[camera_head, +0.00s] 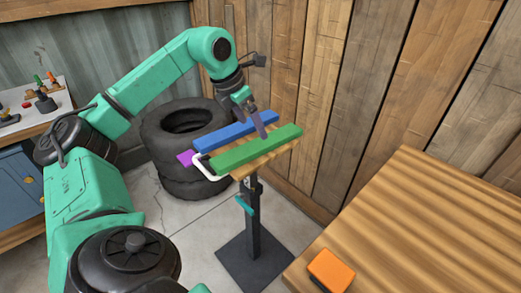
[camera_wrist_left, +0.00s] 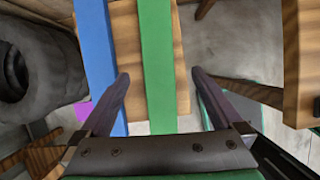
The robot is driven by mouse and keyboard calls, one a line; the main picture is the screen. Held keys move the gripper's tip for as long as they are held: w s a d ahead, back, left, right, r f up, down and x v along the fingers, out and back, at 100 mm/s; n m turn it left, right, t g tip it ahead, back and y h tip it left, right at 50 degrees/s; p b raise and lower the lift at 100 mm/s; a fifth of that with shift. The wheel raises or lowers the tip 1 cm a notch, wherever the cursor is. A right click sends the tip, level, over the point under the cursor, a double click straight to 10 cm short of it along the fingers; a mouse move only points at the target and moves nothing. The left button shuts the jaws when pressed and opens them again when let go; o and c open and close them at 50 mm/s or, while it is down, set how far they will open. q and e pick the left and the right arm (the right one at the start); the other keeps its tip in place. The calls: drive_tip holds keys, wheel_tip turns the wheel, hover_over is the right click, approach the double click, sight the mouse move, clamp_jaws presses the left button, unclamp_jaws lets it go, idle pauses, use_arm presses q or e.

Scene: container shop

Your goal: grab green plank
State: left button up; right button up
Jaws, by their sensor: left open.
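The green plank (camera_head: 255,150) lies on a small wooden stand top (camera_head: 272,160), parallel to a blue plank (camera_head: 236,131) behind it. My left gripper (camera_head: 262,128) is open over the planks, with a dark finger by the green plank's back edge. In the left wrist view the green plank (camera_wrist_left: 157,65) runs between the two open fingers of my left gripper (camera_wrist_left: 158,80). One finger is on the side towards the blue plank (camera_wrist_left: 97,60), the other is to the right, apart from the green plank. Whether the fingertips reach down beside it is unclear. My right gripper is not in view.
A purple piece (camera_head: 185,158) and a white bracket (camera_head: 203,166) show at the stand's left end. Stacked tires (camera_head: 180,145) stand behind it. A wooden table (camera_head: 420,220) with an orange block (camera_head: 331,268) is at right; a wooden wall (camera_head: 340,100) is close behind.

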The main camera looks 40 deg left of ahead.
sight(260, 143)
use_arm(q)
drive_tip(key=x, duration=0.7)
drive_tip(key=shift+w+a+f+b, duration=0.2)
drive_tip(key=shift+f+b, duration=0.1)
drive_tip(key=shift+f, duration=0.1)
drive_tip(key=shift+s+r, duration=0.1)
drive_tip(key=shift+r, duration=0.05)
clamp_jaws()
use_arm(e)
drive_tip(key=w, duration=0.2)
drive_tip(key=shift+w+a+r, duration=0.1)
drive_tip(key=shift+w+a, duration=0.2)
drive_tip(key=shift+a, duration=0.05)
